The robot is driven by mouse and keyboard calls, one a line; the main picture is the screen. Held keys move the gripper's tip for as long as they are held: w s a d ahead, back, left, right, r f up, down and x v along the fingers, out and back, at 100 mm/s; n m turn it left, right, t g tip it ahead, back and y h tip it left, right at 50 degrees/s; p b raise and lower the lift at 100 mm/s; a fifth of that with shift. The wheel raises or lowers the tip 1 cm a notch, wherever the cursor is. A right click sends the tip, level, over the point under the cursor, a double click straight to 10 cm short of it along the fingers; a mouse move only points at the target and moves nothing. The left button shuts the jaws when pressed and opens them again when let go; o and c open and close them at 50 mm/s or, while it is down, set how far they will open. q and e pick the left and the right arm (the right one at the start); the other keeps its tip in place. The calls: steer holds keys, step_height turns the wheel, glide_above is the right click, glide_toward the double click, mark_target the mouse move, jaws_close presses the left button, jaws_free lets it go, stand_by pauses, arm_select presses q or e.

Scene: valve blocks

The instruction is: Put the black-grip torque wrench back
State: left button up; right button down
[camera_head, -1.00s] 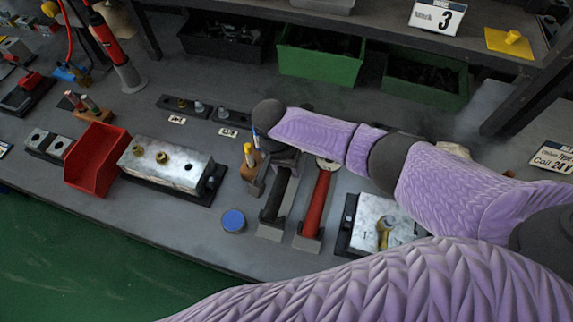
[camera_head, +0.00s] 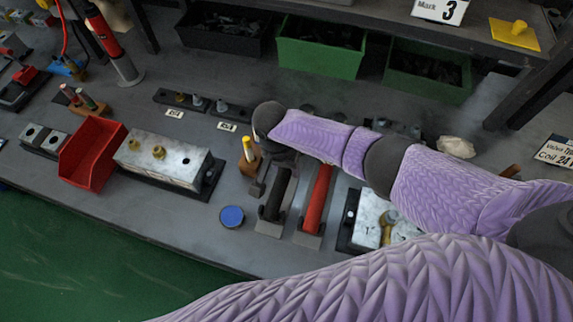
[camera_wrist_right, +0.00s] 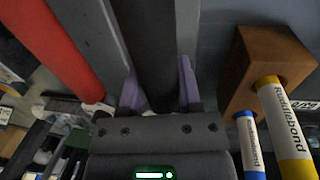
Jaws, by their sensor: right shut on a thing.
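The black-grip torque wrench (camera_head: 277,193) lies lengthwise at the bench front, its near end at a grey holder (camera_head: 268,229). In the right wrist view its black grip (camera_wrist_right: 150,40) runs between the purple fingers of my right gripper (camera_wrist_right: 158,88), which is shut on it. In the head view my forearm and wrist cover the wrench's far end and most of the gripper. Whether the grip is fully seated in the holder I cannot tell. My left gripper is not in view.
A red-grip wrench (camera_head: 316,198) lies close on the right; it also shows in the wrist view (camera_wrist_right: 55,45). A wooden block (camera_wrist_right: 265,70) with glue tubes stands close on the other side. A blue round lid (camera_head: 231,216), a metal valve block (camera_head: 160,160) and a red bin (camera_head: 92,156) are left.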

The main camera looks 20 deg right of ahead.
steer(key=shift+f, duration=0.2)
steer(key=shift+c, duration=1)
jaws_free()
step_height(320, 180, up, 10)
steer(key=a+p, duration=0.1)
steer(key=p, duration=0.3)
steer(key=shift+w+a, duration=0.2)
steer(key=shift+w, duration=0.25)
steer(key=shift+f, duration=0.1)
